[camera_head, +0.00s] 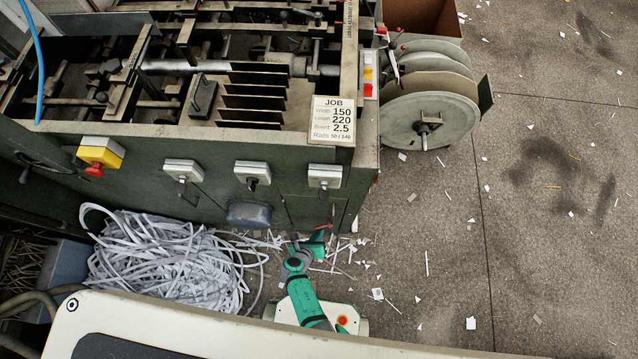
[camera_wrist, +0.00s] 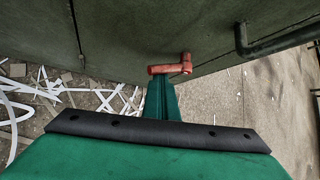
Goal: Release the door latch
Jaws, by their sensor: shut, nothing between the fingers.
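A red L-shaped latch handle (camera_wrist: 170,68) sticks out from the dark green machine door (camera_wrist: 135,35) in the wrist view. My gripper (camera_wrist: 162,82) is shut and empty, its green fingers just below the latch handle. The fingertips look close to it or touching; I cannot tell which. In the head view, my green arm reaches to the lower right front of the machine, by the small door panel (camera_head: 303,212). A small red piece (camera_head: 321,234) shows at its end, partly hidden.
A dark bar handle (camera_wrist: 275,42) stands out from the panel to the right of the latch. A pile of white paper strips (camera_head: 165,260) lies left of my arm. Large grey reels (camera_head: 430,112) stand at the machine's right. The floor (camera_head: 560,270) further right is open, with scraps.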

